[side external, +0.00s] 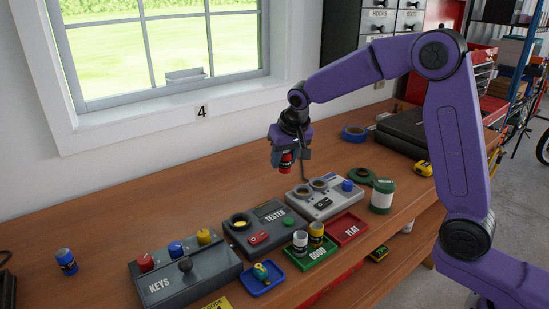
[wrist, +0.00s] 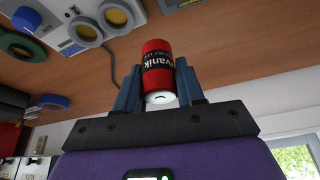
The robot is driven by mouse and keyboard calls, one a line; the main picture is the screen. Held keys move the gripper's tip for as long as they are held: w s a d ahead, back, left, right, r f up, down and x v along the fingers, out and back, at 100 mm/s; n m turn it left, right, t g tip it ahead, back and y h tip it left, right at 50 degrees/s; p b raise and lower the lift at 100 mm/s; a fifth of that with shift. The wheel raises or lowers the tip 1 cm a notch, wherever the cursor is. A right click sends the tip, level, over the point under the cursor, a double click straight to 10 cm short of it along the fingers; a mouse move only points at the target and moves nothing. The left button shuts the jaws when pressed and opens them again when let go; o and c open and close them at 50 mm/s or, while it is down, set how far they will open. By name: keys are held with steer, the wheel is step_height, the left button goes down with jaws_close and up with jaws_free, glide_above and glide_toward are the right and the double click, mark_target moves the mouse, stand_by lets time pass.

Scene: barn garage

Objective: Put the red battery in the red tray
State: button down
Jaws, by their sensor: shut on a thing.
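My gripper (side external: 286,155) is shut on the red battery (side external: 285,162), held upright in the air above the back of the bench. In the wrist view the red battery (wrist: 157,62) sits between the two blue fingers, with black and white lettering and a pale end bearing a small frown-like mark. The red tray (side external: 347,230), marked FLAT, lies on the bench below and to the right of my gripper. No battery shows in it.
The green tray (side external: 311,263), marked GOOD, holds a white-and-black and a yellow battery beside the red tray. The tester box (side external: 262,229) and a grey two-ring device (side external: 327,199) stand behind. A green-and-white jar (side external: 382,197) stands right. A blue battery (side external: 66,262) stands far left.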

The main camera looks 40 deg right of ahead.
steer(key=shift+s+r, duration=0.25)
steer(key=shift+s, duration=0.3)
steer(key=s+d+n+y, duration=0.15)
steer(key=s+d, duration=0.25)
steer(key=s, duration=1)
steer(key=s+d+n, duration=0.3)
steer(key=s, duration=1.1)
steer(key=w+f, duration=0.3)
steer(key=w, duration=0.1)
steer(key=w+f, duration=0.2)
steer(key=w, duration=0.3)
steer(key=w+f, duration=0.3)
steer(key=w, duration=0.1)
steer(key=shift+w+f, duration=0.15)
steer(key=shift+f, duration=0.2)
steer(key=shift+w+f, duration=0.35)
steer(key=shift+f, duration=0.2)
steer(key=shift+d+f, duration=0.1)
steer(key=shift+f, duration=1.25)
steer(key=shift+f, duration=0.15)
